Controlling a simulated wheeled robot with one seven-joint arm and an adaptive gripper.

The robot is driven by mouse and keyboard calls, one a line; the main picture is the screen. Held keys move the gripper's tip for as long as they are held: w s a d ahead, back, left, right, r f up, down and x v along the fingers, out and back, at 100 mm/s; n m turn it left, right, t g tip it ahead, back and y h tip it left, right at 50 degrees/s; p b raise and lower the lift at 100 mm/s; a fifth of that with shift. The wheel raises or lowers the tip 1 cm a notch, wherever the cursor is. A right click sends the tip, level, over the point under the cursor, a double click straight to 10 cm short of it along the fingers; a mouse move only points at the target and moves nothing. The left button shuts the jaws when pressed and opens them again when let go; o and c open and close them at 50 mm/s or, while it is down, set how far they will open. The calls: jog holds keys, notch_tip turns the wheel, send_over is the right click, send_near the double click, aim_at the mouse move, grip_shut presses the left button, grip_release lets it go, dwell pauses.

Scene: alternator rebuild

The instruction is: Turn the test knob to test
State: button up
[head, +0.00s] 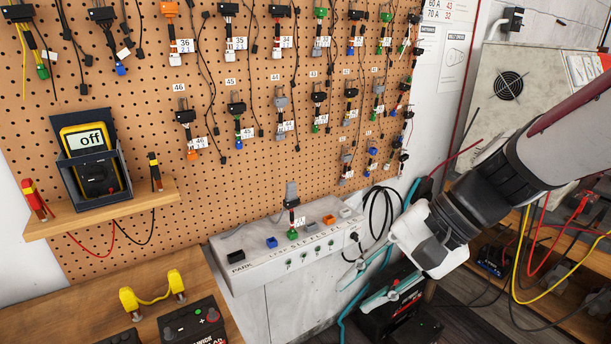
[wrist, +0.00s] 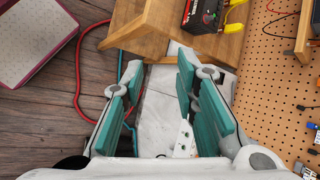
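I cannot make out a knob marked test in either view. A yellow meter (head: 88,140) reading "off" stands in a dark holder on a wall shelf at the left, with a dark face below its display. A grey machine (head: 496,130) with a round vent stands at the far right, partly hidden by my arm. My gripper (head: 367,290) is in front of the right end of the white parking ledge in the head view. In the wrist view my gripper (wrist: 160,66) has its teal fingers apart, with nothing held between them.
The white ledge (head: 250,268) holds several coloured connectors. A pegboard (head: 240,165) with hanging wired connectors fills the wall. A wooden bench (head: 185,270) with yellow-handled clamps is at lower left. A black battery (head: 390,315) sits low near my gripper. Loose cables hang at right.

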jog(key=w+f+m+t+y+b, duration=0.2)
jog(key=w+f+m+y+b, duration=0.25)
jog(key=w+f, duration=0.4)
jog(key=m+t+h+b, duration=0.3)
jog(key=m+t+b, duration=0.6)
jog(key=m+t, duration=0.65)
send_near(355, 237)
jog(key=w+a+r+m+g, duration=0.2)
jog(key=w+a, duration=0.1)
jog(key=w, duration=0.4)
jog(key=shift+w+b, duration=0.3)
jog(key=shift+b, duration=0.15)
jog(key=shift+a+g, duration=0.15)
jog(key=shift+g, duration=0.1)
grip_shut()
